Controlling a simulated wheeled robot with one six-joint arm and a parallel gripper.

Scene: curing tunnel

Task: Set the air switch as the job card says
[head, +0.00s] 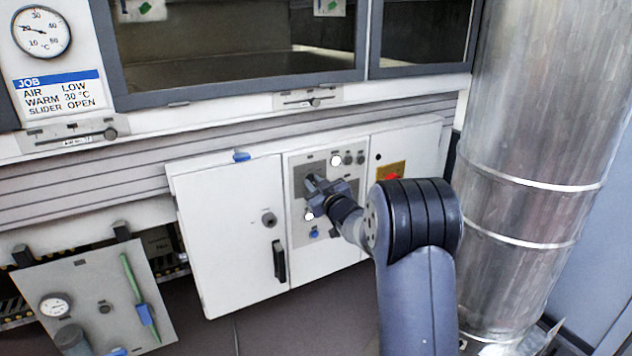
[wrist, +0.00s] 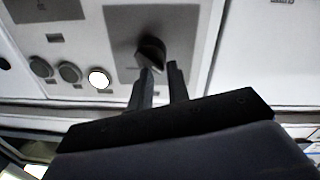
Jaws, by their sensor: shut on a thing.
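The job card (head: 60,92) in the head view reads AIR LOW, WARM 30 °C, SLIDER OPEN. The grey control panel (head: 297,229) sits in the middle of the white cabinet front. My gripper (head: 313,190) is at this panel, its fingers pointing into it. In the wrist view my gripper (wrist: 161,72) is shut on a dark rotary knob (wrist: 151,48) on a grey square plate (wrist: 191,28). I take the knob to be the air switch; its markings are not readable. My gripper hides the knob in the head view, and its setting cannot be told.
A lit white lamp (head: 336,160) and dark round buttons (head: 349,160) are at the panel's top. A cabinet door (head: 230,225) with a black handle is left. A red switch on yellow (head: 391,174) is right. A large metal duct (head: 535,120) stands close to my arm's right.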

